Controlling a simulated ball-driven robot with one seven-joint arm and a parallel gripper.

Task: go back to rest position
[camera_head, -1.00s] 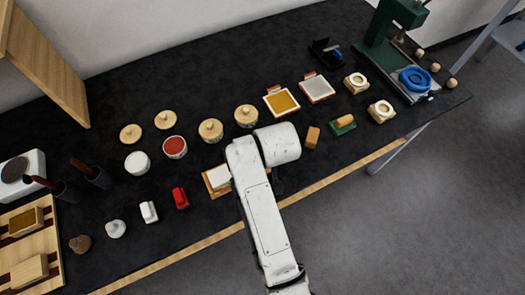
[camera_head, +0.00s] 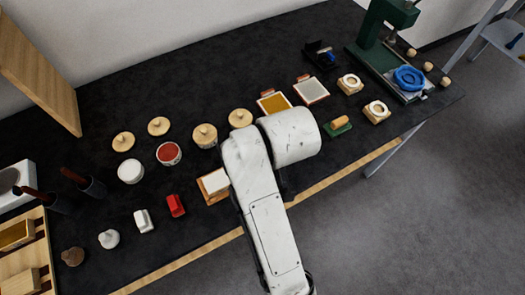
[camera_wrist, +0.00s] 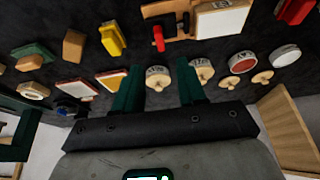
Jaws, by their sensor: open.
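My gripper (camera_wrist: 159,88) shows in the wrist view as two dark green fingers spread apart, with nothing held between them. Jars with wooden lids appear beyond and between the fingertips, and I cannot tell the exact distance. In the head view my white arm reaches over the front edge of the dark table (camera_head: 262,62), and its thick upper joint hides the gripper and part of the table.
Left of my arm are a white pad on a wooden block (camera_head: 215,181), a red block (camera_head: 175,205), and a red-filled jar (camera_head: 169,153). Right are a green stamp block (camera_head: 337,126) and a green press (camera_head: 385,35). Bare table lies behind the jars.

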